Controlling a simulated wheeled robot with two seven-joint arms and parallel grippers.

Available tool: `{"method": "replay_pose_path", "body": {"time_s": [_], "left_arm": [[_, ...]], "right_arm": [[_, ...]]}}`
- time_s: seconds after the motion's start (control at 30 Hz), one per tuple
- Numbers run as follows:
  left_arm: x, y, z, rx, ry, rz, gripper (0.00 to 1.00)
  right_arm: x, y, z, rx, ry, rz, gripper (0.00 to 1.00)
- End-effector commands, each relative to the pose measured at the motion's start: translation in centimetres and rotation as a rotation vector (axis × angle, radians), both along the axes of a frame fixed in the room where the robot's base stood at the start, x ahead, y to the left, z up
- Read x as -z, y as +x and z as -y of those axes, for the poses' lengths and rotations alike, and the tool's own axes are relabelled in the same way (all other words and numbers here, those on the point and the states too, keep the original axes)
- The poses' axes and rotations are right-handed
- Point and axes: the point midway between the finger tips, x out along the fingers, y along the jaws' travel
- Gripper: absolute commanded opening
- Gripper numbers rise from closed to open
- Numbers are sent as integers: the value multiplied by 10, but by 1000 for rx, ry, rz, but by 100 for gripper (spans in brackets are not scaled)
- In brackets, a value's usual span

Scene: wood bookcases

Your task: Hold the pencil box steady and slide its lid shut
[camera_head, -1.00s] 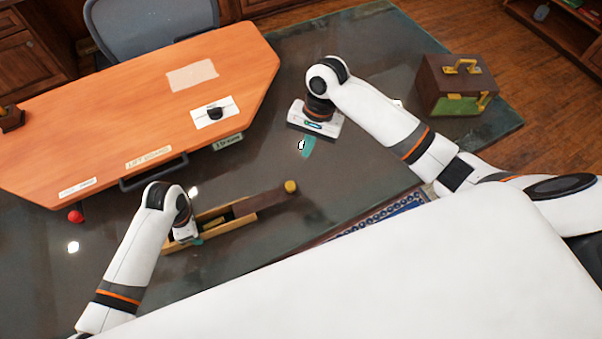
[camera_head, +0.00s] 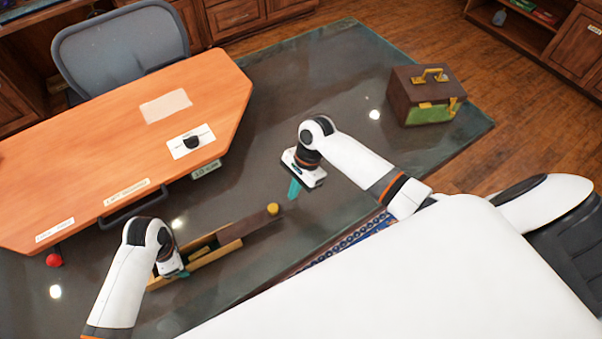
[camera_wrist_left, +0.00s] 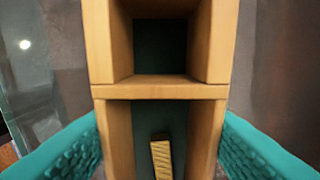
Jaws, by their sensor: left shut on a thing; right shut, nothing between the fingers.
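The wooden pencil box (camera_head: 207,257) lies on the dark glass table, its near end under my left gripper (camera_head: 178,273). Its dark brown lid (camera_head: 245,226) is partly slid out toward the upper right, with a yellow round knob (camera_head: 273,209) at its far end. In the left wrist view the teal fingers stand on both sides of the box (camera_wrist_left: 160,90), shut on its walls. A divider crosses the open box, and a small wooden block (camera_wrist_left: 162,158) lies in the lower compartment. My right gripper (camera_head: 294,189) is shut and empty, just up and right of the knob, apart from it.
An orange desk-shaped board (camera_head: 100,140) with labels and a dark handle (camera_head: 135,208) lies to the upper left. A red ball (camera_head: 54,260) is at its near edge. A brown and green case (camera_head: 428,97) stands at the right. The table between case and right gripper is clear.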

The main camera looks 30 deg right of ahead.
Motion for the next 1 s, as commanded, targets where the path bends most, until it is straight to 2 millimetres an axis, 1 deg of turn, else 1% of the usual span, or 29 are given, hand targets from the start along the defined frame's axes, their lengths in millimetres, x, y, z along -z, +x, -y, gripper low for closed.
{"method": "replay_pose_path", "body": {"time_s": [0.03, 0.2, 0.33, 0.63, 0.73, 0.77, 0.87, 1.0], "left_arm": [[0, 0, 0, 0, 0, 1, 20], [0, 0, 0, 0, 0, 1, 20], [0, 0, 0, 0, 0, 1, 20], [0, 0, 0, 0, 0, 1, 20], [0, 0, 0, 0, 0, 1, 20], [0, 0, 0, 0, 0, 1, 20], [0, 0, 0, 0, -1, 1, 20], [0, 0, 1, 0, -1, 1, 20]], "right_arm": [[-2, -1, -10, -4, 3, 4, 0], [-2, -4, -27, -3, 3, 4, 0], [-2, -5, -31, -2, 2, 4, 0], [-2, -5, -31, -2, 2, 4, 0], [-2, -5, -38, -2, 3, 3, 0], [-2, -5, -43, -3, 4, 3, 0], [-2, -6, -68, -6, 9, 3, 0], [-3, -6, -111, -6, 10, 3, 0]]}}
